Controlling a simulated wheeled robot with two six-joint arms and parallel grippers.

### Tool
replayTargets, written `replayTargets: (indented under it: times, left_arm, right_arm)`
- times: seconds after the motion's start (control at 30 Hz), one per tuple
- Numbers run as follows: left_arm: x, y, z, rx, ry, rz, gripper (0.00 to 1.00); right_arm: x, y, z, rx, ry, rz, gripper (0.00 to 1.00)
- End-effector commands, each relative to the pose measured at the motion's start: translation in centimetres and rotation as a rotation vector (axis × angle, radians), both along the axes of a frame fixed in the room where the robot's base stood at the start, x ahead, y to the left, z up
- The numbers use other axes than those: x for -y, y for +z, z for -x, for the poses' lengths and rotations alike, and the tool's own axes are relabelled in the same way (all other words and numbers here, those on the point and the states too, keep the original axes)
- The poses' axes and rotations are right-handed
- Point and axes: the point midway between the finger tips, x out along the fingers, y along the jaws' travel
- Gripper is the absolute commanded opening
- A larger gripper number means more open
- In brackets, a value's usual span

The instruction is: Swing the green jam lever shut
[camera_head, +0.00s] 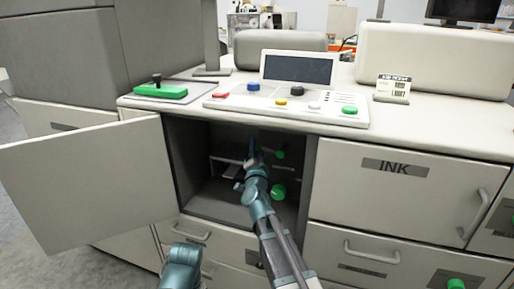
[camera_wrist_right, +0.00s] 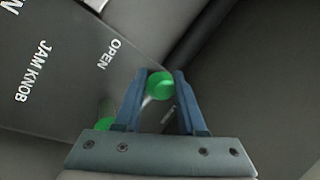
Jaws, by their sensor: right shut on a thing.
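The open cabinet (camera_head: 232,200) under the console has a dark interior. My right gripper (camera_head: 253,148) reaches inside it. In the right wrist view, my right gripper (camera_wrist_right: 160,82) is shut on the round green end of the jam lever (camera_wrist_right: 160,86). A dark panel beside it carries the words OPEN and JAM KNOB (camera_wrist_right: 32,70). Another green part (camera_wrist_right: 105,123) is half hidden behind a finger. In the head view, a small green part (camera_head: 280,154) and a larger green knob (camera_head: 278,191) show right of my arm. My left gripper is not in view.
The cabinet door (camera_head: 88,180) stands swung wide open to the left. The cabinet's side walls and top edge close in around my right arm. Closed drawers, one marked INK (camera_head: 394,168), are at the right. The control panel (camera_head: 285,103) is above.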

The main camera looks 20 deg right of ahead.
Motion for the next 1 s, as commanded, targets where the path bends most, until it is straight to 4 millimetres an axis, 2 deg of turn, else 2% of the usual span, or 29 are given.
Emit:
replayTargets:
  times: [0.67, 1.0]
  left_arm:
    - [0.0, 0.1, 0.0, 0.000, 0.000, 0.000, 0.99]
    - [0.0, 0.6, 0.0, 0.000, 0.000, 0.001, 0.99]
  right_arm:
    - [0.1, 0.2, 0.0, 0.006, -0.005, -0.001, 0.00]
    - [0.4, 1.8, 0.1, 0.101, -0.006, -0.140, 0.00]
